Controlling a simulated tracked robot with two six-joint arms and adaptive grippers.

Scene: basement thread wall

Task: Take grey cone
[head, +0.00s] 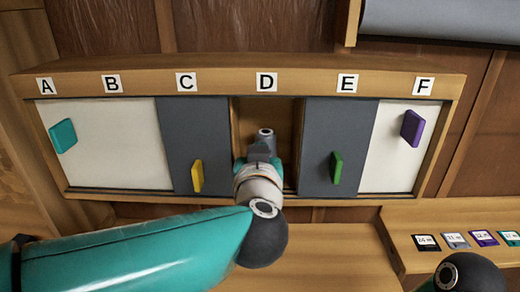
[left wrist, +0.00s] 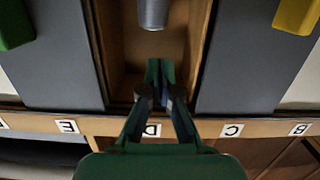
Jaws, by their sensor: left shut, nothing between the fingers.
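A grey cone (left wrist: 153,12) shows partly at the top edge of the left wrist view, in the open compartment D. The rest of it is cut off by the frame edge. In the head view my left arm covers the middle of compartment D, and I cannot make out the cone there. My left gripper (left wrist: 160,72) is shut and empty in the left wrist view. Its fingertips point into compartment D, just short of the cone in the picture, with a small gap between them. In the head view my left wrist hides the fingers. My right gripper is out of view.
The wooden cabinet (head: 330,66) has grey and white sliding panels beside the opening, with yellow (head: 197,176) and green (head: 336,167) handles close by. Teal (head: 63,135) and purple (head: 412,128) handles sit further out. A shelf (head: 440,214) with small labelled tiles is lower right.

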